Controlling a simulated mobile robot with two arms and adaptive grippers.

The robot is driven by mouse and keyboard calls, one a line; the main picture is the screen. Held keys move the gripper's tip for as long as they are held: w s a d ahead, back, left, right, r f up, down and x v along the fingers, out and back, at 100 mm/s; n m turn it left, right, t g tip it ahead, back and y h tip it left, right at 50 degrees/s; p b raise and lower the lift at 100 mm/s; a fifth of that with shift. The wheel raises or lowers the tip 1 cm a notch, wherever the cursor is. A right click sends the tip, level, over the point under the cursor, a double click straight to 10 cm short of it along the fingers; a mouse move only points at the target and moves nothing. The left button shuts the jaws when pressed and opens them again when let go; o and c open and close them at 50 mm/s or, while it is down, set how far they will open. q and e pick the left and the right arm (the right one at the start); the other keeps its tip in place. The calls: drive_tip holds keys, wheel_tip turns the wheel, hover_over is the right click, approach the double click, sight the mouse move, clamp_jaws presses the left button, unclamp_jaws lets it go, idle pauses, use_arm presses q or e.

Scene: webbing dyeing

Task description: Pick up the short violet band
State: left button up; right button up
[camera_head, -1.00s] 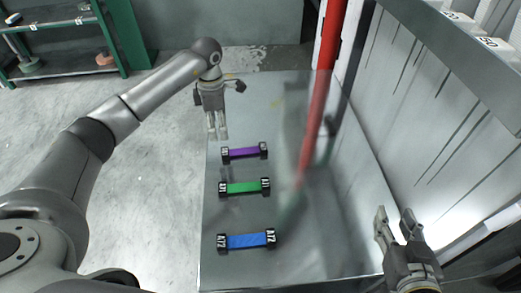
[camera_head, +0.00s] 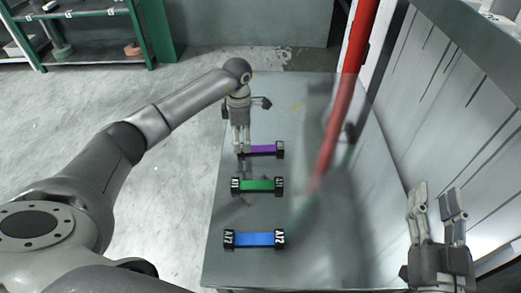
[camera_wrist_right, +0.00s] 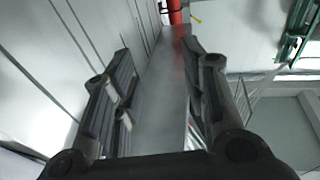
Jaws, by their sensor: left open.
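The short violet band (camera_head: 262,149) lies on the metal table with a black block at each end, farthest of three bands. My left gripper (camera_head: 241,150) is open, pointing down at the violet band's left end, and its fingers partly hide that end. I cannot tell whether they touch it.
A green band (camera_head: 257,185) and a blue band (camera_head: 254,239) lie nearer on the table (camera_head: 320,240). A red pole (camera_head: 345,100) rises at the right. A green shelf (camera_head: 95,55) stands at the back left.

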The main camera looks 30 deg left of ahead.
sight(242, 147)
use_arm(q)
wheel_tip(242, 147, down, 4)
drive_tip(key=shift+a+r+b, duration=0.1)
drive_tip(key=shift+b, duration=0.45)
drive_tip(key=c, duration=1.1)
use_arm(e)
drive_tip(key=r+t, duration=0.1)
drive_tip(key=r, duration=0.1)
drive_tip(key=s+r+t+y, duration=0.1)
drive_tip(key=r+t, duration=0.1)
drive_tip(key=r, duration=0.1)
drive_tip(key=shift+s+a+r+t, duration=0.15)
drive_tip(key=shift+s+r+t, duration=0.15)
drive_tip(key=shift+s, duration=0.1)
